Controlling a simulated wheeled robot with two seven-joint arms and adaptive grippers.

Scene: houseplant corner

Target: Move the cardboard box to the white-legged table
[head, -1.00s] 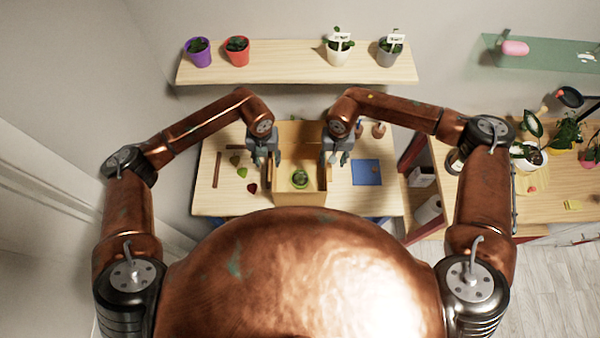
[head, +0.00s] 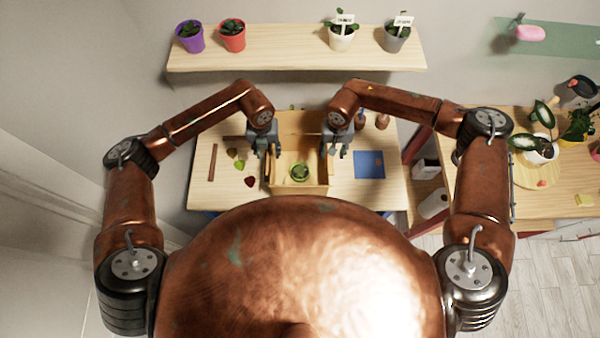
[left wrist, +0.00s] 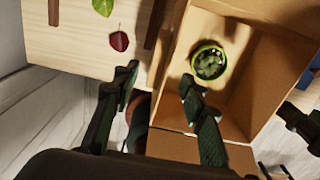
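The open cardboard box (head: 287,187) stands on the wooden table, with a small round green plant (head: 300,172) inside it. In the left wrist view the box (left wrist: 258,90) and the plant (left wrist: 209,62) show at the right. My left gripper (head: 264,151) is at the box's left side, its fingers (left wrist: 158,92) apart; one finger overlaps the box in view. I cannot tell whether it touches. My right gripper (head: 337,152) is at the box's right side, its fingers apart. No white legs show, so I cannot tell which table is white-legged.
On the table (head: 201,195) are leaves (head: 239,165), a brown strip (head: 213,162) and a blue square (head: 369,165). A shelf (head: 290,60) with potted plants hangs behind. Another wooden surface (head: 490,195) with plants is at the right.

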